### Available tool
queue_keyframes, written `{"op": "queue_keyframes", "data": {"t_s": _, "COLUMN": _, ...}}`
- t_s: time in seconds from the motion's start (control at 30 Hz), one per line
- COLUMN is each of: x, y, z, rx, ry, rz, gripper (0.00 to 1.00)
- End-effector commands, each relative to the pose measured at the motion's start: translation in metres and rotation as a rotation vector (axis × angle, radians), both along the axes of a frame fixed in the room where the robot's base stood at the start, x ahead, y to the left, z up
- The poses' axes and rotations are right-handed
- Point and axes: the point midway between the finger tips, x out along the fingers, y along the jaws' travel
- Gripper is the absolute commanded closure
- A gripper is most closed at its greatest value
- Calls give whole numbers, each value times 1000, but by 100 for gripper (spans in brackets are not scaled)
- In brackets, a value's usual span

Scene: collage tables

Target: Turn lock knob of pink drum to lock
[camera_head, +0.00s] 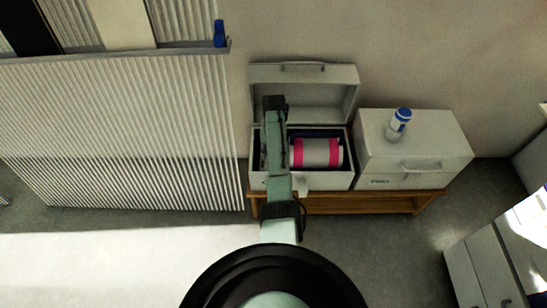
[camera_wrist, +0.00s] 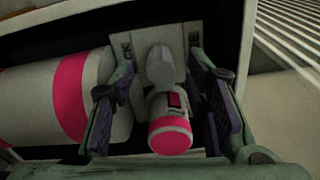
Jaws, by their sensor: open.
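The pink drum (camera_head: 317,153) is a light cylinder with pink bands, lying inside an open white case (camera_head: 334,182). In the wrist view the drum (camera_wrist: 38,96) fills the left side. The lock knob (camera_wrist: 168,118) shows there as a grey stem with a pink round end, beside the drum, in front of a pale plate (camera_wrist: 126,57) with partly hidden lettering. My gripper (camera_wrist: 166,112) is open, with one finger on each side of the knob. Gaps show between the fingers and the knob. In the head view my arm covers the gripper and knob.
A closed white case (camera_head: 440,140) with a blue-capped bottle (camera_head: 400,121) on top stands to the right. Both cases rest on a low wooden stand (camera_head: 340,205). The raised lid (camera_head: 325,78) is behind the drum. A ribbed panel (camera_head: 120,130) stands to the left.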

Motion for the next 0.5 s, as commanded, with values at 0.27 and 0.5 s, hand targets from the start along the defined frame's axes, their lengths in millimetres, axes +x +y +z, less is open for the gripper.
{"op": "queue_keyframes", "data": {"t_s": 0.27, "x": 1, "y": -1, "z": 60, "rx": -1, "ry": -4, "rz": -1, "gripper": 57}}
{"op": "queue_keyframes", "data": {"t_s": 0.5, "x": 0, "y": -1, "z": 83, "rx": -1, "ry": -1, "rz": -1, "gripper": 57}}
